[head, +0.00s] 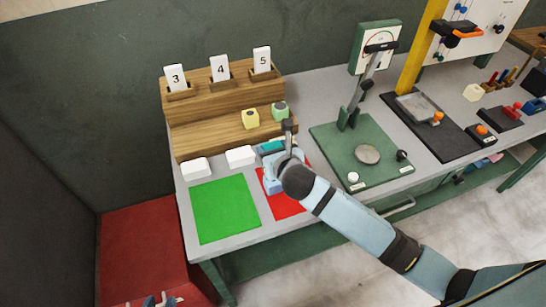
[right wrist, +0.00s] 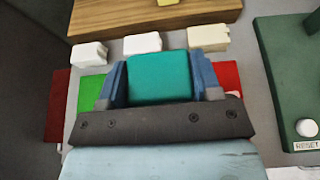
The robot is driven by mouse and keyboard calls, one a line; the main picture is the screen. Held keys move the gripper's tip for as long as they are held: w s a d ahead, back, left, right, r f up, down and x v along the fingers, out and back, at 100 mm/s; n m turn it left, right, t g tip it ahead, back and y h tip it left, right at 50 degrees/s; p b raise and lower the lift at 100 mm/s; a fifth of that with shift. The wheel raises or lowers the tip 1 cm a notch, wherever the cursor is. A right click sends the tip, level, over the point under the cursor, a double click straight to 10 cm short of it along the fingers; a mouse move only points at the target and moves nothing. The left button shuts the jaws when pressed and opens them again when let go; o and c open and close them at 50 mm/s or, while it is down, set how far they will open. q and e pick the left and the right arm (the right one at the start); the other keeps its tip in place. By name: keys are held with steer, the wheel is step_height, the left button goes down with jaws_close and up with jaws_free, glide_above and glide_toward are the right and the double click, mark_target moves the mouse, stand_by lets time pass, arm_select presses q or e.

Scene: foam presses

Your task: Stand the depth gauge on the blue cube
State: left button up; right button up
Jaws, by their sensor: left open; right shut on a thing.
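My right gripper (right wrist: 160,83) is shut on a teal block (right wrist: 160,77), which sits between its two blue fingers. In the head view the right gripper (head: 273,168) is over the back of the red mat (head: 285,205), and part of the teal block (head: 271,147) shows beyond it. The gripper and wrist hide much of the block and mat. I cannot make out a depth gauge or a separate blue cube with certainty. Only the tips of my left gripper (head: 160,301) show at the lower left edge, open and away from the table.
A green mat (head: 225,208) lies left of the red one. White blocks (head: 195,168) stand behind the mats. A wooden stand (head: 220,130) holds number cards, a yellow cube (head: 250,118) and a green cube (head: 280,111). A green lever press (head: 385,172) stands to the right.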

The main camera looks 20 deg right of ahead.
steer(key=shift+f, duration=1.45)
steer(key=shift+f, duration=0.1)
steer(key=o, duration=1)
steer(key=a+v, duration=0.1)
steer(key=v, duration=1.1)
steer(key=s+d+f+m, duration=0.1)
steer(key=s+f+m, duration=0.3)
steer(key=m, duration=0.7)
steer(key=s+d+f+m+g+y, duration=0.1)
steer(key=s+f+m, duration=0.4)
steer(key=f+m, duration=0.3)
steer(key=s+d+f+m+g+y, duration=0.1)
steer(key=s+f+m, duration=0.3)
steer(key=m, duration=1)
steer(key=shift+s+d+f+m+b, duration=0.1)
steer(key=shift+s+f+m+b, duration=0.1)
steer(key=shift+f, duration=0.4)
steer(key=shift+s+f+m+b, duration=0.15)
steer(key=shift+s+f+m, duration=0.05)
steer(key=shift+f, duration=0.4)
